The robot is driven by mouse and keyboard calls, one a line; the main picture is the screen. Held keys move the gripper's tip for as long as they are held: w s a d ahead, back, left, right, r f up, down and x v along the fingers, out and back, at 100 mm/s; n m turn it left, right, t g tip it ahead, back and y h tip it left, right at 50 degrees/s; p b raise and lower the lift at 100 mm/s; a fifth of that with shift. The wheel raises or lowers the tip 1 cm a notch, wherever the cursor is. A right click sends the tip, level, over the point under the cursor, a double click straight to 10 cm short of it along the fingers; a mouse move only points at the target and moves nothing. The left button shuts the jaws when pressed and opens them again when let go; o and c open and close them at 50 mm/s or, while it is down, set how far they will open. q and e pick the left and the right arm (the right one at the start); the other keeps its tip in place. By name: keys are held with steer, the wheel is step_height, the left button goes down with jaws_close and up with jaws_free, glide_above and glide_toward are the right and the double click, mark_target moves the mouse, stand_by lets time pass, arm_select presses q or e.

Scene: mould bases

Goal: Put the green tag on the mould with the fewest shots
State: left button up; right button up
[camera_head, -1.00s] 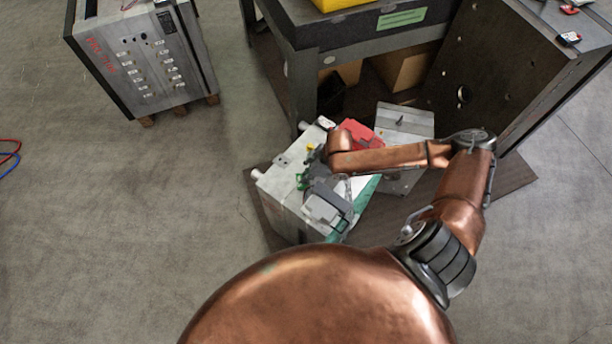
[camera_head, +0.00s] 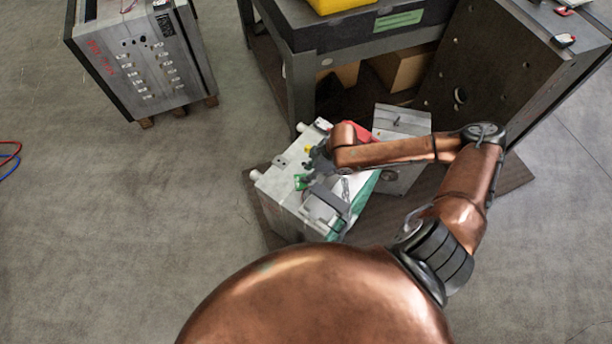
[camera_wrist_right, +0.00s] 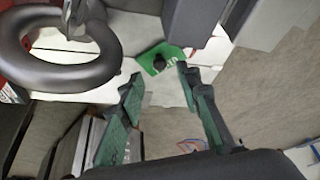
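A green tag (camera_wrist_right: 160,60) with a black knob lies at the edge of a pale surface in the right wrist view. In the head view, a small green piece (camera_head: 300,182) shows at the left edge of the pale block (camera_head: 283,203). My right gripper (camera_wrist_right: 163,78) is open, its green-padded fingers apart with nothing between them, just short of the tag. In the head view my right gripper (camera_head: 312,166) is over the pale block, partly hidden by my arm. A grey mould (camera_head: 150,62) with red writing stands at the upper left. My left gripper is not in view.
A dark workbench (camera_head: 345,40) stands behind, with cardboard boxes (camera_head: 403,68) below. A large dark plate (camera_head: 490,60) stands at the right. A red item (camera_head: 364,131) and a grey plate (camera_head: 402,121) are beside my arm.

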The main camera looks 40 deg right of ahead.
steer(key=p+v, duration=0.2)
steer(key=v, duration=0.5)
steer(key=shift+r, duration=0.35)
steer(key=shift+s+d, duration=0.1)
